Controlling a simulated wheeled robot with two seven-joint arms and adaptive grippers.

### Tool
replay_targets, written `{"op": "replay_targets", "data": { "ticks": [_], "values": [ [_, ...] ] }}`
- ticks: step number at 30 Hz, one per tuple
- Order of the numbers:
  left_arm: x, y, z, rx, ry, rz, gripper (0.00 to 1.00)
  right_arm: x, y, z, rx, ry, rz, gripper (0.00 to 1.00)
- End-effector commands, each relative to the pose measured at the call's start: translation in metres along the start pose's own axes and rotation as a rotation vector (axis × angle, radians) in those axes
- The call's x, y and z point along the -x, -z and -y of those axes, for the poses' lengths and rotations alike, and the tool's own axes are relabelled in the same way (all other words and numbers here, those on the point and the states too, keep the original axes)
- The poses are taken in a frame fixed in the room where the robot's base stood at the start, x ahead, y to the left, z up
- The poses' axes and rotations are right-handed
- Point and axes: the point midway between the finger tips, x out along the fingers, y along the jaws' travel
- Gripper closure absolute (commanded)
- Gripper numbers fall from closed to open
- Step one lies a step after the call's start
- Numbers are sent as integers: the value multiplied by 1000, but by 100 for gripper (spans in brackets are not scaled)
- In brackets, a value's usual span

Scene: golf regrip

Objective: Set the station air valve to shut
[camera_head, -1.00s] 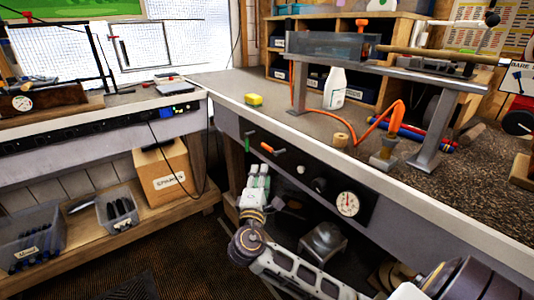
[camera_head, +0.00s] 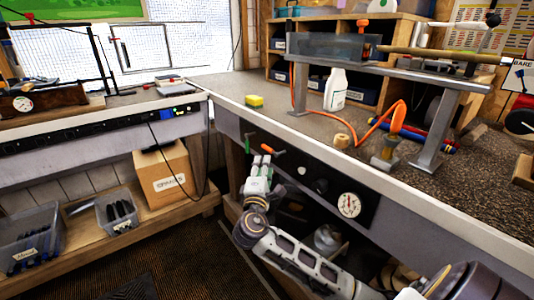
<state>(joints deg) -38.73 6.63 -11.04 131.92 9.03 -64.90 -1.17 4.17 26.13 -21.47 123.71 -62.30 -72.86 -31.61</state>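The station's black control panel (camera_head: 318,180) is set into the bench front. At its left end are a green lever (camera_head: 248,142) and an orange lever (camera_head: 267,149). The frames do not show a readable label telling which one is the air valve. The orange lever slants down to the right. My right gripper (camera_head: 262,160) reaches up from below and sits just under the orange lever. Its two fingertips look parted, with nothing seen between them. Whether they touch the lever cannot be told. My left gripper is out of view.
A round white gauge (camera_head: 349,205) and knobs sit farther right on the panel. A cardboard box (camera_head: 165,173) stands on the left shelf.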

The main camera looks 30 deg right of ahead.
Motion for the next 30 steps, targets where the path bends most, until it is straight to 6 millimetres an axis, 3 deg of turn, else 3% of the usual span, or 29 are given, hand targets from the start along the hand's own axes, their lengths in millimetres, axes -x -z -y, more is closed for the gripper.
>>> {"op": "replay_targets", "data": {
  "ticks": [18,30],
  "values": [
    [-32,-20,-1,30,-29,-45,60,-73,0,1,1,-1,2,64],
    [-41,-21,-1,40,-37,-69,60,-92,0,0,1,0,0,64]
  ]
}}
